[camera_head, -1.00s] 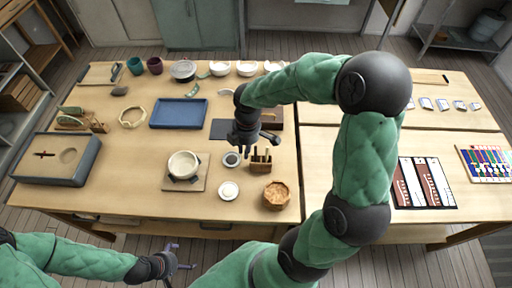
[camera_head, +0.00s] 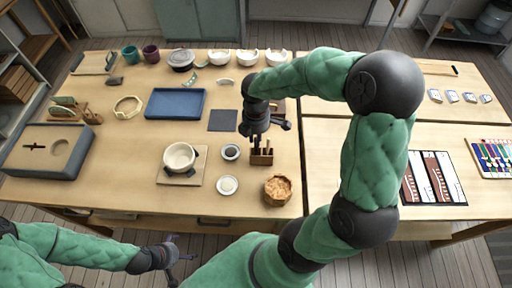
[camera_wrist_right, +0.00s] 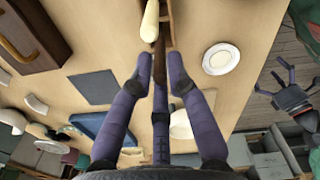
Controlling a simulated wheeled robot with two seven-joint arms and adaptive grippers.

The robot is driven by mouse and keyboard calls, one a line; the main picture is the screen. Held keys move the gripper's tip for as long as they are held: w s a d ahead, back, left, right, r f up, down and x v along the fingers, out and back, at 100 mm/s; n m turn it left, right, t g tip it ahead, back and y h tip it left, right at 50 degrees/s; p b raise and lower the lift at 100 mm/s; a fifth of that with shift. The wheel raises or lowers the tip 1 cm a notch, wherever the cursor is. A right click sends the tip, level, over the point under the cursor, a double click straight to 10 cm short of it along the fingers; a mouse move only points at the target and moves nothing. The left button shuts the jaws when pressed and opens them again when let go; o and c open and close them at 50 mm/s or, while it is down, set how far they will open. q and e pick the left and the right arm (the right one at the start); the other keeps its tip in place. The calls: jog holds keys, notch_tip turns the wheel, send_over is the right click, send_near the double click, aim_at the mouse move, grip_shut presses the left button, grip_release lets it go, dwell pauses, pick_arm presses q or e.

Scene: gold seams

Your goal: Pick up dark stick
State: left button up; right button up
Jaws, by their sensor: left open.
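A wooden holder (camera_head: 261,157) with upright sticks stands near the front middle of the table. My right gripper (camera_head: 258,134) is directly above it, fingers pointing down, and hides part of the sticks. In the right wrist view a dark brown stick (camera_wrist_right: 160,62) lies between the purple fingertips of this gripper (camera_wrist_right: 160,72). A pale stick (camera_wrist_right: 150,20) is just beyond it. Whether the fingers touch the dark stick is not clear. My left gripper (camera_head: 176,252) is open and empty in front of the table's front edge.
A woven basket (camera_head: 278,189) is close in front of the holder. A blue tray (camera_head: 175,103) and dark mat (camera_head: 223,120) lie behind.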

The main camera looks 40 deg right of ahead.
aim_at(256, 152)
notch_tip(256, 152, down, 4)
jog(key=shift+f+b, duration=0.1)
jog(key=shift+b, duration=0.45)
grip_shut()
jog(key=shift+r, duration=0.2)
notch_tip(256, 152, up, 10)
jog(key=p, duration=0.3)
jog(key=shift+f, duration=0.1)
